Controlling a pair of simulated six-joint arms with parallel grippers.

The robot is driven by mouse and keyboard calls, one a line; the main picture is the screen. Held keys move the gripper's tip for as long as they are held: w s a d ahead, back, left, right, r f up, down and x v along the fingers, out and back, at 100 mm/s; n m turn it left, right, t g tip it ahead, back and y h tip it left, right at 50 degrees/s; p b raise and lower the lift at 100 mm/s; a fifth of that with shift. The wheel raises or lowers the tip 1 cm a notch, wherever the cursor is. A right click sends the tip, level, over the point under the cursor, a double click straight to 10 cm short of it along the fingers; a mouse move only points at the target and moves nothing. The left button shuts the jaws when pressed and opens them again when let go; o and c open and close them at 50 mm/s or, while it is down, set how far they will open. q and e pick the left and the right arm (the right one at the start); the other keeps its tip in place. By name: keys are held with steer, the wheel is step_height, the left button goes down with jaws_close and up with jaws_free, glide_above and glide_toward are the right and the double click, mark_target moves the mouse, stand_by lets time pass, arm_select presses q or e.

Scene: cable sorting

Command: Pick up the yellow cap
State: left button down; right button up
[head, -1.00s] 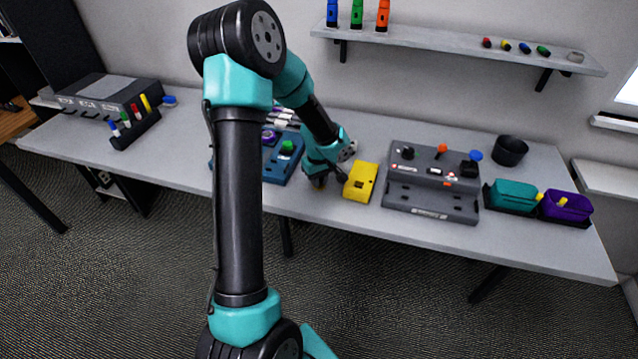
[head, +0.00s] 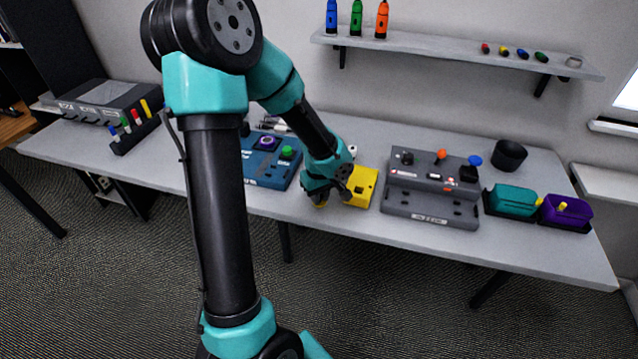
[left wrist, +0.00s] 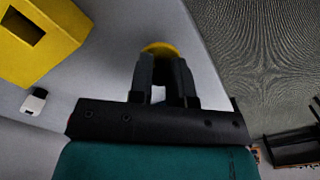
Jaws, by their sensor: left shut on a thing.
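The yellow cap (left wrist: 160,47) is a round yellow piece at the tips of my left gripper's fingers in the left wrist view. My left gripper (left wrist: 165,72) is shut on it, and the fingers cover much of it. In the head view, my left gripper (head: 322,198) is low near the table's front edge, left of the yellow box, with a bit of yellow showing beneath it. I cannot tell whether the cap touches the table. My right gripper is not in view.
A yellow box (head: 365,187) with a dark slot stands right beside my left gripper. A blue panel (head: 268,170) lies to the left, a grey control panel (head: 432,206) to the right. Teal (head: 513,202) and purple (head: 567,211) bins stand farther right. The table (head: 540,252) is bare along its front right.

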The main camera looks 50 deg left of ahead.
arm_select(q)
steer(key=s+d, duration=0.5)
steer(key=shift+d+r, duration=0.4)
